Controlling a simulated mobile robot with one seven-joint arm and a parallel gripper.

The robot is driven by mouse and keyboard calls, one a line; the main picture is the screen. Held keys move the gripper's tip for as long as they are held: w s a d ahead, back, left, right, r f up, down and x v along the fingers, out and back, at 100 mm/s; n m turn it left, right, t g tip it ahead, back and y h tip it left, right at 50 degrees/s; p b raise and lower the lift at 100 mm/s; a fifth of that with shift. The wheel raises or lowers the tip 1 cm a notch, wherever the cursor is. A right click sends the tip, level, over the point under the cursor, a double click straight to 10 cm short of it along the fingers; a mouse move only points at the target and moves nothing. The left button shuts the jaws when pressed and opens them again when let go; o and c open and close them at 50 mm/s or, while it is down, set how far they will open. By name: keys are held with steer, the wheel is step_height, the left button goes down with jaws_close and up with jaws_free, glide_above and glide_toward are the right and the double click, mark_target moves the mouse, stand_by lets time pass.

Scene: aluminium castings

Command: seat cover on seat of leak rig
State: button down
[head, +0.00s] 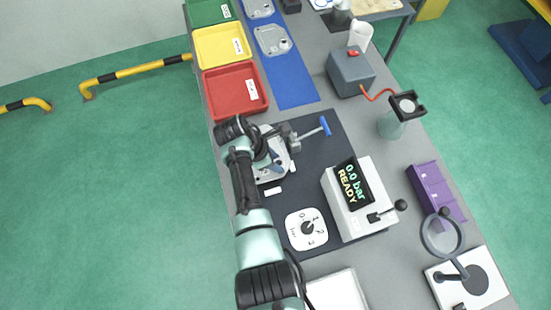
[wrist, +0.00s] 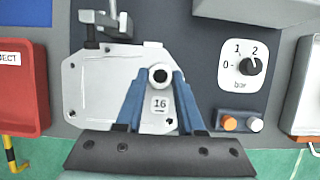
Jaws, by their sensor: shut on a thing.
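The cover is a flat light-grey cast plate (wrist: 95,85) with corner holes, a round boss and a label reading 16. My gripper (wrist: 160,80) is shut on the cover's boss, with one blue finger on each side. In the head view the cover (head: 288,170) is partly hidden by my gripper (head: 268,158). It is over the dark mat of the leak rig, beside the clamp (head: 310,137) with the blue handle. The clamp also shows at the plate's far edge in the wrist view (wrist: 104,25). The seat is hidden beneath the cover, and I cannot tell whether the two touch.
The rig's display box (head: 350,205) reads 0.0 bar READY. A dial (head: 306,229) stands near it. A red tray (head: 235,92), a yellow tray (head: 222,46) and a blue mat (head: 290,88) with castings lie farther back. A grey box (head: 352,72) stands at the right.

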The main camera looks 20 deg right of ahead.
steer(key=shift+w+f+b, duration=0.1)
steer(key=shift+f+b, duration=1.75)
steer(key=shift+f, duration=0.6)
steer(key=shift+f+b, duration=0.6)
steer(key=shift+f, duration=0.45)
steer(key=c, duration=0.6)
jaws_free()
steer(key=shift+o, duration=0.8)
steer(key=v, duration=1.3)
steer(key=shift+d, duration=0.1)
